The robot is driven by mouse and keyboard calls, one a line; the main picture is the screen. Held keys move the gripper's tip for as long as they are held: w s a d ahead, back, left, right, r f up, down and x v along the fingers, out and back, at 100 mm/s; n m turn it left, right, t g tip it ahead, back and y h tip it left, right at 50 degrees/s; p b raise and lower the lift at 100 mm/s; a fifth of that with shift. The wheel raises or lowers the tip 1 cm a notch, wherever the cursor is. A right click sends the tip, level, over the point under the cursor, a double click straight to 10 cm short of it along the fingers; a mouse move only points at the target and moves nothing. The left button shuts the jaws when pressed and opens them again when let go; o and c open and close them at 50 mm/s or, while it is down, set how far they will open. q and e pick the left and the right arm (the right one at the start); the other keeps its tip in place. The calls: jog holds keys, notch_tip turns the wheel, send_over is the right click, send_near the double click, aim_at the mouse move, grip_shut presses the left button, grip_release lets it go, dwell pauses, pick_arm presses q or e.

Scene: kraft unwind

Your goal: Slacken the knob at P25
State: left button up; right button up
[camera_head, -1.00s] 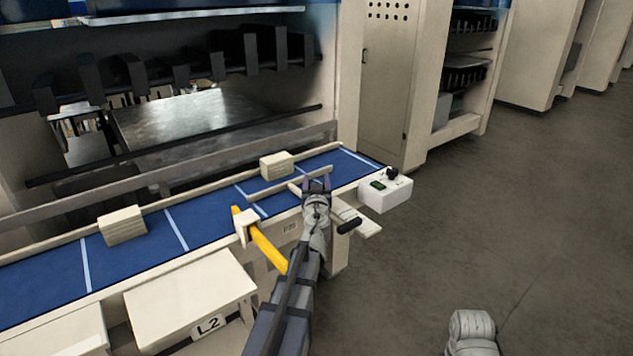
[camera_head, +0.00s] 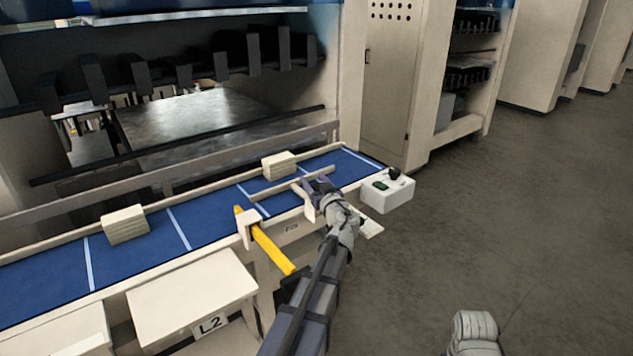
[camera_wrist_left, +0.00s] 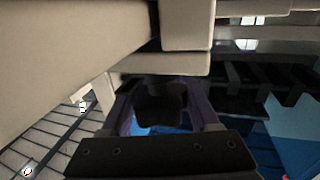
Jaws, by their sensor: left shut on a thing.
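My left gripper (camera_head: 318,184) is at the right end of the blue belt, by the bar that crosses it. In the left wrist view its two fingers stand on either side of a dark, blocky knob (camera_wrist_left: 160,106), and the gripper is shut on it. The gripper and wrist hide the knob in the head view.
A yellow bar (camera_head: 270,246) sticks out from the belt front, close left of my arm. A white box with a green display (camera_head: 387,194) stands right of the gripper. Cream blocks (camera_head: 126,224) lie on the belt (camera_head: 150,245). The floor at right is clear.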

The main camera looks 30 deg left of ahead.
pick_arm(q)
jog(key=shift+s+g, duration=0.1)
jog(key=shift+g, duration=0.2)
jog(key=o, duration=1.4)
notch_tip(320, 180, up, 10)
jog(key=p, duration=1)
